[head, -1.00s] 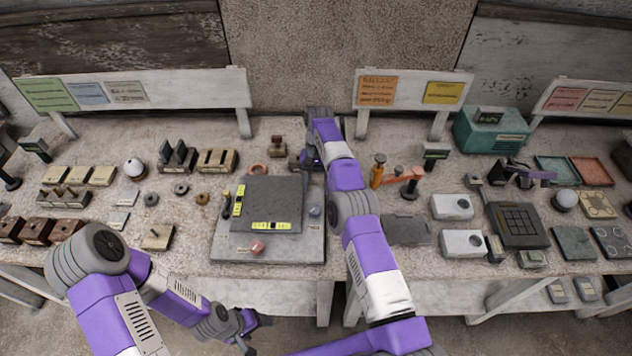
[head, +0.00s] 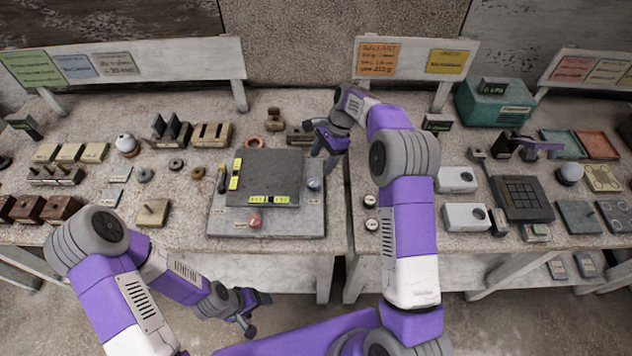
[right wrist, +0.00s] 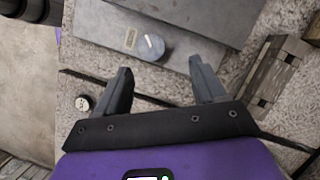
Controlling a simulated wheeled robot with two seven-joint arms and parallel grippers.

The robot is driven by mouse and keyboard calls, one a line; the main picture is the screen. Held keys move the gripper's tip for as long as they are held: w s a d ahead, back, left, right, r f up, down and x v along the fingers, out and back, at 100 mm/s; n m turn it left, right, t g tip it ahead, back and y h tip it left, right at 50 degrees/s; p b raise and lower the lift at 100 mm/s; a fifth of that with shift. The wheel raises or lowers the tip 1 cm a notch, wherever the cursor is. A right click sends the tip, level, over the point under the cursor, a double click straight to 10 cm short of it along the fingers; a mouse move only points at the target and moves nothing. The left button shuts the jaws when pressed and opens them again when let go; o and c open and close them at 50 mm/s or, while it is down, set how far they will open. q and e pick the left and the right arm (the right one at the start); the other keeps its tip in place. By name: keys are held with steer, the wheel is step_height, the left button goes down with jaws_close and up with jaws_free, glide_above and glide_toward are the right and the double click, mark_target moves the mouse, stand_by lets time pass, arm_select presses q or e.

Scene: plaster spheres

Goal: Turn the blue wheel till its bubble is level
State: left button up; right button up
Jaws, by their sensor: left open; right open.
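The grey levelling plate (head: 268,172) lies on a lighter base plate (head: 290,225). Two yellow bubble vials, a side one (head: 235,170) and a front one (head: 269,199), are on the plate; their bubbles are too small to read. The blue wheel (head: 314,184) is at the base's right side; in the right wrist view the wheel (right wrist: 150,47) has a pale mark on top. My right gripper (head: 324,160) is open and empty, just behind the wheel in the head view and apart from it. My left gripper (head: 255,312) is open, low in front of the table.
A red wheel (head: 254,219) is at the base's front. A dark-handled tool (head: 222,180) stands left of the plate. A wooden block (right wrist: 275,75) lies to the right in the right wrist view. Several boxes, including a white one (head: 465,216), stand further right.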

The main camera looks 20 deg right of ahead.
mark_target(315, 181)
steer(key=f+m, duration=0.1)
steer(key=f, duration=0.1)
steer(key=s+a+f+m+b, duration=0.1)
steer(key=f, duration=0.2)
steer(key=s+a+f+m+t, duration=0.1)
steer(key=f, duration=0.1)
steer(key=shift+a+f, duration=0.15)
steer(key=shift+a, duration=0.05)
steer(key=c, duration=1.1)
steer(key=shift+o, duration=0.2)
steer(key=shift+w+n, duration=0.1)
steer(key=shift+n, duration=0.2)
